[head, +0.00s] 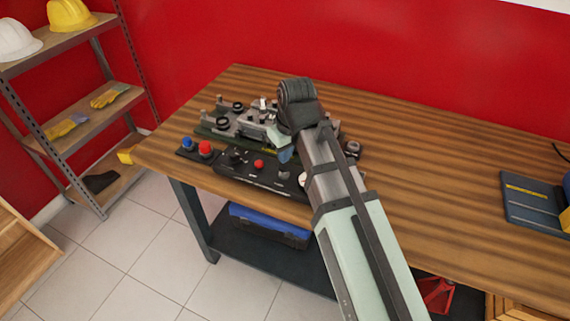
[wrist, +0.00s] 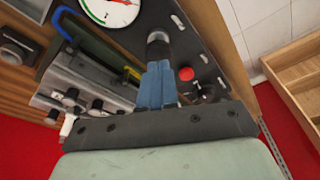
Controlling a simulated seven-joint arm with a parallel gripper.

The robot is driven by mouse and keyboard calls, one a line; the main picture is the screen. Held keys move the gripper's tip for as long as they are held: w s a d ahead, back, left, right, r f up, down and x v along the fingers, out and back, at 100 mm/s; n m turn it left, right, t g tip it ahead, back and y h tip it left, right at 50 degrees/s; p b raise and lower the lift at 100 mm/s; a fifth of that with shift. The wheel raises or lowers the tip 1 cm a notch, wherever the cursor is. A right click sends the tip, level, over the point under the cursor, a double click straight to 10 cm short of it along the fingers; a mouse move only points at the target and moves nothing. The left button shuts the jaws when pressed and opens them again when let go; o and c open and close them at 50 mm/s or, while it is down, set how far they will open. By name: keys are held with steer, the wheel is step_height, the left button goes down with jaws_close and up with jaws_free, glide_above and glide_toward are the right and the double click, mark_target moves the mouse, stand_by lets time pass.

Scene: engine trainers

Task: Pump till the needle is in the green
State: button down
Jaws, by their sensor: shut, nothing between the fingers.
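The gauge (wrist: 110,8) has a white dial with a red pointer or mark and some green near its edge. The top of the wrist view cuts it off, so I cannot tell where the needle stands. A black upright knob (wrist: 158,42), perhaps the pump, stands on the dark control panel (wrist: 190,35). My gripper (wrist: 160,68) is shut and empty, its blue fingers in line with this knob; I cannot tell whether they touch it. In the head view my gripper (head: 286,155) is low over the trainer (head: 250,178), and my arm hides the trainer's right part.
A red button (wrist: 186,74) sits on the panel close to my fingers. A small box with a blue and a red button (head: 205,148) is at the panel's left. The workbench (head: 420,170) is clear right of my arm, up to a dark blue case (head: 530,205).

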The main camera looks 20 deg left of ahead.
steer(key=shift+f, duration=0.15)
steer(key=shift+d+x, duration=0.2)
steer(key=shift+x, duration=1.05)
steer(key=shift+s, duration=0.15)
steer(key=shift+a+v, duration=0.1)
steer(key=shift+v, duration=0.55)
steer(key=shift+a+v, duration=0.15)
steer(key=shift+v, duration=0.55)
steer(key=shift+f, duration=0.1)
steer(key=shift+d+x, duration=0.2)
steer(key=shift+x, duration=1.05)
steer(key=shift+a+v, duration=0.1)
steer(key=shift+v, duration=0.55)
steer(key=shift+a+v, duration=0.15)
steer(key=shift+v, duration=0.55)
